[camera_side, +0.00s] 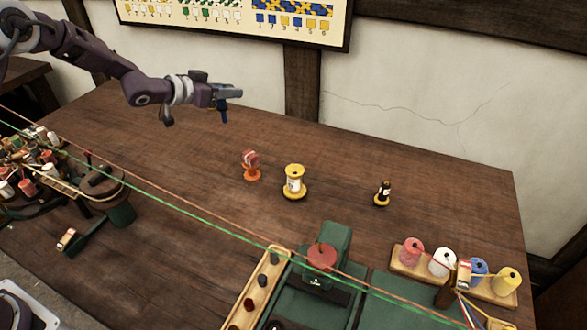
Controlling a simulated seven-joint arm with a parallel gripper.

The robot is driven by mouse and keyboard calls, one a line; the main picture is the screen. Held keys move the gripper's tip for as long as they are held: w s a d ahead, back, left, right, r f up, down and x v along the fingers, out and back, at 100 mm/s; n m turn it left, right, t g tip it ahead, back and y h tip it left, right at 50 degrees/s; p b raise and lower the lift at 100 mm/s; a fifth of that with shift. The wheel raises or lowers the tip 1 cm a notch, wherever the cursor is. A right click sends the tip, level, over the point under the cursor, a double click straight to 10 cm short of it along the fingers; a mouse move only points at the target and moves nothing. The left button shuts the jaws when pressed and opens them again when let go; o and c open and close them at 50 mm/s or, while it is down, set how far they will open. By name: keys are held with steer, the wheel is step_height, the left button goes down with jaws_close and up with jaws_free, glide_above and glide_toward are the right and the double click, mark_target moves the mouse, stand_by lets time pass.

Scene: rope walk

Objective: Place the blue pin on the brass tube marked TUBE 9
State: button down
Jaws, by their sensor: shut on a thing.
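My gripper (231,91) is at the upper left, above the wooden table and shut on the blue pin (224,115). The pin hangs below the fingers, roughly upright, clear of the table. Three small things stand on the table to the right of and below the gripper in the picture: a red piece on an orange base (252,174), a yellow spool-shaped piece with a pale label (294,182), and a dark piece on a yellow base (383,194). I cannot read TUBE 9 on any of them, so I cannot tell which is the brass tube.
Red and green cords (190,212) stretch across the foreground. A green machine (335,243) stands at front centre beside a wooden tray (257,288). A rack of coloured spools (410,268) is at the right, and a cluttered winder (118,210) at the left. The table's middle is mostly clear.

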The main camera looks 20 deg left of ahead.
steer(key=s+d+r+m+g+h, duration=0.1)
steer(key=s+d+r+m+h, duration=0.1)
steer(key=d, duration=0.9)
steer(key=s+d+r+m+g+h, duration=0.1)
steer(key=s+d+r+h, duration=0.1)
steer(key=d, duration=0.9)
step_height(320, 180, down, 10)
steer(key=shift+d+r, duration=0.2)
steer(key=shift+d, duration=0.2)
steer(key=shift+s+f, duration=0.1)
steer(key=shift+f, duration=0.05)
steer(key=c, duration=1.2)
jaws_free()
steer(key=shift+c, duration=0.2)
steer(key=v, duration=1.2)
steer(key=shift+r, duration=0.3)
